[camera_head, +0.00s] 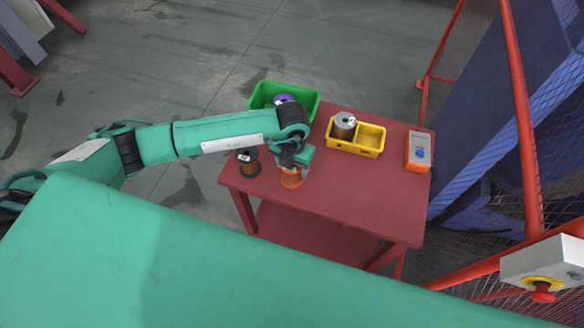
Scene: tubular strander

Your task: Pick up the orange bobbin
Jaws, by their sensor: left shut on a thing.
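The orange bobbin (291,179) is at the left part of the red table (355,195), near its front edge. My left gripper (291,167) is over it from above, shut on it, and hides its top. I cannot tell whether the bobbin touches the table or is just above it. My right gripper is not in view.
A dark bobbin (249,166) stands just left of the orange one. A green bin (311,106) with a purple bobbin (284,99) is behind. A yellow two-compartment tray (369,153) holds a grey-topped bobbin (344,124). A button box (418,152) sits right. The table's front right is clear.

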